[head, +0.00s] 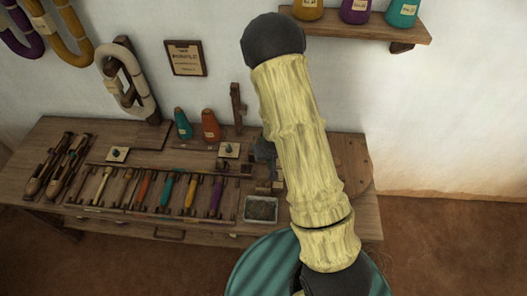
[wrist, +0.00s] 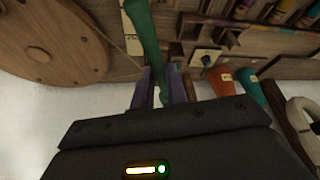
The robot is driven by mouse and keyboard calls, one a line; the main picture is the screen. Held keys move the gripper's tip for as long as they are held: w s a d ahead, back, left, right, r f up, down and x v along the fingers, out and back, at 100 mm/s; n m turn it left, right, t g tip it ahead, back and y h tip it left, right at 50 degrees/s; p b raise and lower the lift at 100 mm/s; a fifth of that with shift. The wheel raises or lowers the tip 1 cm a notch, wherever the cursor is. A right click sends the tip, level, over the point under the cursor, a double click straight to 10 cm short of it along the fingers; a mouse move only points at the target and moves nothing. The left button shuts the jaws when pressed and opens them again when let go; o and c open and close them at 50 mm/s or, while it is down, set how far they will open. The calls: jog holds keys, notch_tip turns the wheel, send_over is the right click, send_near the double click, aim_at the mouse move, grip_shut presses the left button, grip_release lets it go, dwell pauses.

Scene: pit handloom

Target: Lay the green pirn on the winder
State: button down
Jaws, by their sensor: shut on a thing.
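My gripper (wrist: 165,84) is shut on the green pirn (wrist: 147,38) in the wrist view. The winder's large round wooden wheel (wrist: 45,38) is at upper left in the wrist view, apart from the pirn. In the head view, the wheel (head: 355,166) shows partly behind my arm at the bench's right end. My arm hides much of the winder there, and I cannot clearly make out my gripper or the held pirn.
The bench (head: 70,135) carries a rack of several coloured pirns (head: 167,190), shuttles (head: 60,165) at left, a small tray (head: 261,209), and a teal cone (head: 183,124) and an orange cone (head: 210,126) at the back. A wall shelf (head: 365,28) holds more cones.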

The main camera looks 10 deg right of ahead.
jog(key=shift+f, duration=0.15)
jog(key=shift+w+a+f+b, duration=0.15)
jog(key=shift+f+b, duration=0.1)
jog(key=shift+b, duration=0.3)
jog(key=w+f+m+h+b, duration=0.1)
jog(key=w+f+m+b, duration=0.2)
jog(key=b, duration=0.9)
jog(key=shift+w+f+m+g, duration=0.3)
jog(key=shift+w+f, duration=0.2)
jog(key=shift+w, duration=0.75)
jog(key=shift+f, duration=0.1)
notch_tip(320, 180, down, 9)
jog(key=b, duration=0.8)
jog(key=shift+f, duration=0.1)
